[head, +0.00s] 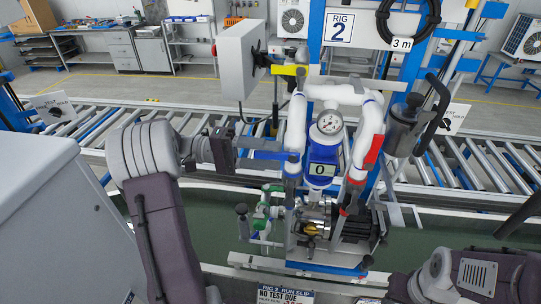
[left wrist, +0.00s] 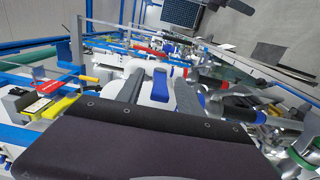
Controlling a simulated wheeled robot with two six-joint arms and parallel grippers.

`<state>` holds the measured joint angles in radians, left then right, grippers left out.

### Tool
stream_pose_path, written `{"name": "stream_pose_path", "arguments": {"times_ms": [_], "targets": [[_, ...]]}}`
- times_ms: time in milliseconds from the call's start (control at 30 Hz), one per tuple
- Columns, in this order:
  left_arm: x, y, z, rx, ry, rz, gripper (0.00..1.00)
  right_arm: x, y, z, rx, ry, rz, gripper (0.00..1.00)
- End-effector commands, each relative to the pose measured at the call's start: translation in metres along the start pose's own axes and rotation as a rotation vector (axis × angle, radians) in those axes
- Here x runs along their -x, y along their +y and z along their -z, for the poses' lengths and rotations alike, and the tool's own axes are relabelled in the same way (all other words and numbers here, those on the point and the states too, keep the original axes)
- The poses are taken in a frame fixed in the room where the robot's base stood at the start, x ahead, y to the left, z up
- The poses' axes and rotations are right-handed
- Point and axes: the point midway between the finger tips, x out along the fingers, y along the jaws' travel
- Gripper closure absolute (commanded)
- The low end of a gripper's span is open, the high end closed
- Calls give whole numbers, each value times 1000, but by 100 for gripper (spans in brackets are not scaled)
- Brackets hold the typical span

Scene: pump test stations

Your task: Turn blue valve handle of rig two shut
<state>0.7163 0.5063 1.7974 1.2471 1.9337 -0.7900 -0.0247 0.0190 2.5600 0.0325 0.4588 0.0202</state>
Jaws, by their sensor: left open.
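The rig two stand carries a white sign (head: 341,27) reading "RIG 2". My left gripper (head: 280,152) reaches in from the left at the white upright pipe of the rig. In the head view a blue handle (head: 292,158) shows at its fingertips, partly covered. In the left wrist view the blue handle (left wrist: 160,84) lies between the two grey fingers (left wrist: 160,92). The fingers are apart, and I cannot tell whether either touches it. My right arm shows at the bottom right; its gripper is out of view.
A pressure gauge (head: 329,122) and a blue meter (head: 321,168) reading 0 sit just right of the gripper. A red handle (head: 373,150) is on the right pipe. A grey box (head: 240,60) stands above my arm. A roller conveyor (head: 480,165) runs behind.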

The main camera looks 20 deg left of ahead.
Motion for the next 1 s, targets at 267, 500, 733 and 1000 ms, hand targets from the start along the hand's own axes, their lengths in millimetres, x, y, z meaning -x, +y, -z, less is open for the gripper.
{"name": "stream_pose_path", "arguments": {"times_ms": [267,500,733,1000], "targets": [[60,12,2,7,4,-1,56,44,-1,5,0,1,0,64],[80,4,2,3,3,1,56,72,-1,8,0,0,0,64],[83,-2,1,3,1,2,56,72,-1,7,0,0,0,64],[83,-1,1,2,1,2,56,71,-1,7,0,0,0,64]]}}
